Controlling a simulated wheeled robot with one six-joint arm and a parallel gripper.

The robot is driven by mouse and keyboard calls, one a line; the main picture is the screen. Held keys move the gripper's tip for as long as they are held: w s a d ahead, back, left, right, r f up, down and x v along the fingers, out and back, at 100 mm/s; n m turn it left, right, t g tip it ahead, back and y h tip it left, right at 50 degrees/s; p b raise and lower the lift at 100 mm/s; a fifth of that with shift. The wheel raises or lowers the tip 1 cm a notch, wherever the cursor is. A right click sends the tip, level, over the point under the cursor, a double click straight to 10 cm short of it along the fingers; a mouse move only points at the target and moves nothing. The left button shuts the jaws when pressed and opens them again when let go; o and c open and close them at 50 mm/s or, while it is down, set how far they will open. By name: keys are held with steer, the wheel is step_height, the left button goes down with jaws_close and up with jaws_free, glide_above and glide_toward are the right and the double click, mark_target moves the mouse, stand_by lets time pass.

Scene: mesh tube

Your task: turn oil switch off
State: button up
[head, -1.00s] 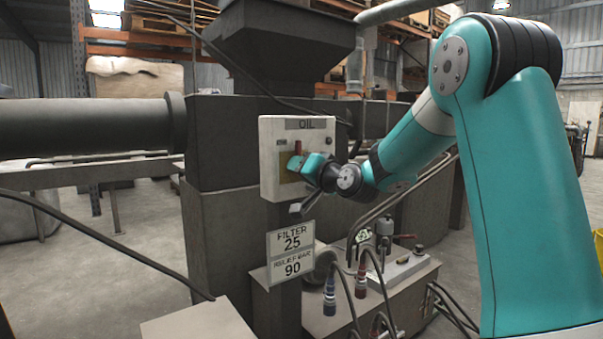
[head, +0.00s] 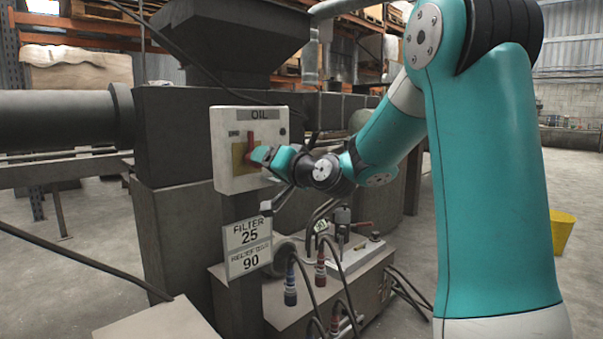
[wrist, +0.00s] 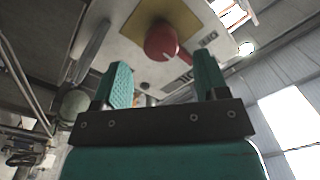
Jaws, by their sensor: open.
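The oil switch is a red rotary handle (head: 250,146) on a yellow plate (head: 237,160), set in a white box (head: 222,130) labelled OIL. In the head view the handle looks roughly upright. It also shows as a red knob in the wrist view (wrist: 162,42), ahead of the fingers and between their lines. My gripper (head: 264,180) is just right of and in front of the box. In the wrist view my gripper (wrist: 162,85) is open, with two teal fingers apart and nothing between them. The gap to the handle is hard to judge.
A sign reading FILTER 25 (head: 247,238) hangs below the box. Hoses and connectors (head: 290,290) and a small lever unit (head: 345,245) stand lower right on the machine. A black cable (head: 90,265) crosses the left. Open floor lies at the right, with a yellow bin (head: 562,231).

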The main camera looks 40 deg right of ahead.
steer(key=s+b, duration=0.1)
steer(key=s, duration=1.1)
steer(key=shift+d+b, duration=0.2)
steer(key=shift+b, duration=0.1)
steer(key=shift+w, duration=0.1)
steer(key=s+a+f+n+g+y, duration=0.2)
steer(key=a+f+n+g+y, duration=0.15)
steer(key=a, duration=0.65)
steer(key=s+a+f+n+g+y, duration=0.1)
steer(key=a+f+n+g+y, duration=0.3)
steer(key=a, duration=0.6)
steer(key=s+a+f+n+g+h, duration=0.25)
steer(key=s+a+f+g, duration=0.2)
steer(key=s, duration=0.35)
steer(key=s+a+f+n+g+h, duration=0.2)
steer(key=s+a+f+n+g, duration=0.15)
steer(key=s+g, duration=0.35)
step_height(320, 180, up, 28)
steer(key=s+t+p, duration=0.1)
steer(key=p, duration=2.7)
steer(key=shift+d+f+n+y, duration=0.25)
steer(key=shift+d+n+y, duration=0.05)
steer(key=shift+d+n, duration=0.1)
